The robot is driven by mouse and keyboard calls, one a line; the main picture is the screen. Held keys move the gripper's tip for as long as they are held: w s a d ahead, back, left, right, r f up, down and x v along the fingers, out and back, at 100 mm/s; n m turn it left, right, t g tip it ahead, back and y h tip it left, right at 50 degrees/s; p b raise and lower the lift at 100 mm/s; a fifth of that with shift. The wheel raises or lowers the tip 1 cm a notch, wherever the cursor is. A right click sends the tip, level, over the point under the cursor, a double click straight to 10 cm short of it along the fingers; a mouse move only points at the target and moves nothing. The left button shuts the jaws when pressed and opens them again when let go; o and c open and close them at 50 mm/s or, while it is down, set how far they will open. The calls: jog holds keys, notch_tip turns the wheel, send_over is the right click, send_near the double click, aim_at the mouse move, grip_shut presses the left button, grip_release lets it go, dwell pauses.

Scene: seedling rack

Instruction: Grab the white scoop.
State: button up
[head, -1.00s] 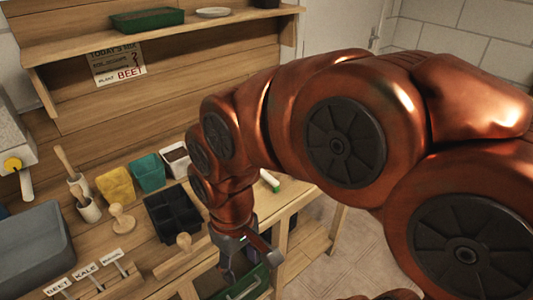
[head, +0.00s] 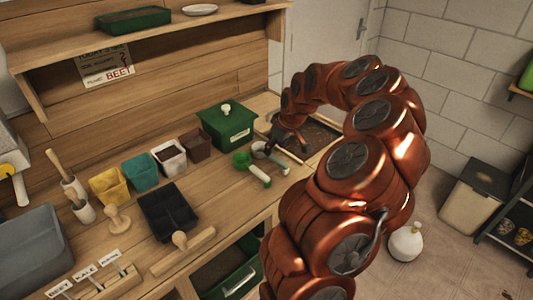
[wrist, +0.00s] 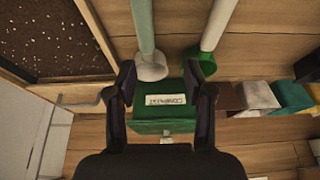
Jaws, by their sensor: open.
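The white scoop (head: 258,150) lies on the bench, with a pale green handle. In the wrist view its white head (wrist: 150,68) shows at the upper middle, the handle running up out of frame. Beside it lies a green scoop (head: 242,159) with a white handle; it also shows in the wrist view (wrist: 202,58). My gripper (wrist: 160,82) is open and empty. In the wrist view the white head appears between its fingertips; whether they touch it I cannot tell. In the head view my gripper (head: 280,137) is just beyond the white scoop, partly hidden by my arm.
A lidded green compost box (head: 227,127) stands behind the scoops, close to my gripper. A soil-filled tray (head: 318,138) is to their right. Several small pots stand left of the box, with a black cell tray (head: 168,210) in front. Bare bench lies left of the scoops.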

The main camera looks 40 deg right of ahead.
aim_at(274, 156)
jog(key=shift+s+d+f, duration=0.2)
jog(key=shift+d+f, duration=0.1)
jog(key=shift+d, duration=0.3)
jog(key=shift+s+d+f, duration=0.15)
jog(key=shift+d+f, duration=0.15)
jog(key=shift+d, duration=0.25)
jog(key=shift+p+x, duration=0.5)
jog(key=shift+x, duration=0.65)
jog(key=shift+a+p+x, duration=0.15)
jog(key=shift+p+x, duration=0.45)
jog(key=shift+x, duration=0.3)
jog(key=shift+a+p+x, duration=0.1)
jog(key=shift+p+x, duration=0.5)
jog(key=shift+x, duration=1.2)
jog(key=shift+r, duration=0.1)
grip_shut()
jog(key=shift+w, duration=0.1)
